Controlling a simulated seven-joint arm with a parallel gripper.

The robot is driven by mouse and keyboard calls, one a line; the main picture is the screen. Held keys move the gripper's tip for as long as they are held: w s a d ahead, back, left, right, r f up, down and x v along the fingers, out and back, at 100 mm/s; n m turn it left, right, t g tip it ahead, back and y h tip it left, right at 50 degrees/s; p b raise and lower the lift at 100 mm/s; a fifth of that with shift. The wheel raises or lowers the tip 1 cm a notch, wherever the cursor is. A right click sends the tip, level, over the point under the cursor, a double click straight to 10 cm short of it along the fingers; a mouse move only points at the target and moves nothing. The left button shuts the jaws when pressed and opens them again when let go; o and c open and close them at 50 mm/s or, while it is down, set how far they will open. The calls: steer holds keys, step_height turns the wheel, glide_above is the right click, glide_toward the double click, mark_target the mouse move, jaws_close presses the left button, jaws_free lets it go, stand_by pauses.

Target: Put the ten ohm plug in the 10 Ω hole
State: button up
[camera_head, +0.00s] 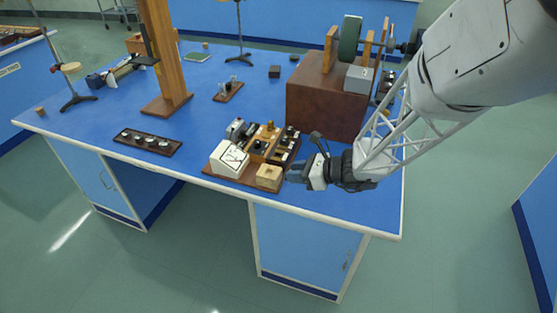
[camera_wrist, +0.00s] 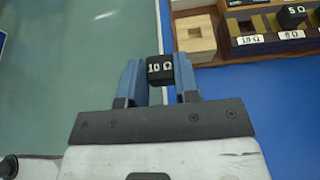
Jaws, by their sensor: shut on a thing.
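The ten ohm plug (camera_wrist: 160,70) is a small black block with a white "10 Ω" mark. My gripper (camera_wrist: 158,74) is shut on it, with a blue finger on each side, as the wrist view shows. In the head view my gripper (camera_head: 296,175) is just right of the pale wooden block, near the bench's front edge. The 10 Ω hole (camera_wrist: 246,27) is a dark opening in the wooden plug box, above a white "10 Ω" label (camera_wrist: 250,40). It lies up and right of the held plug in the wrist view. The plug is too small to make out in the head view.
A black "5 Ω" plug (camera_wrist: 291,15) stands in the box right of the 10 Ω hole. A pale wooden block (camera_wrist: 195,38) with a square recess stands left of the box. A white meter (camera_head: 229,158) and brown pedestal (camera_head: 326,97) stand nearby. Blue bench is clear at front right.

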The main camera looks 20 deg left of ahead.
steer(key=shift+w+a, duration=0.1)
steer(key=shift+w, duration=0.05)
glide_above(282, 156)
steer(key=shift+f, duration=0.75)
stand_by(0.3)
steer(key=shift+f, duration=0.1)
steer(key=shift+f, duration=1.65)
steer(key=shift+f, duration=0.15)
steer(key=o, duration=0.9)
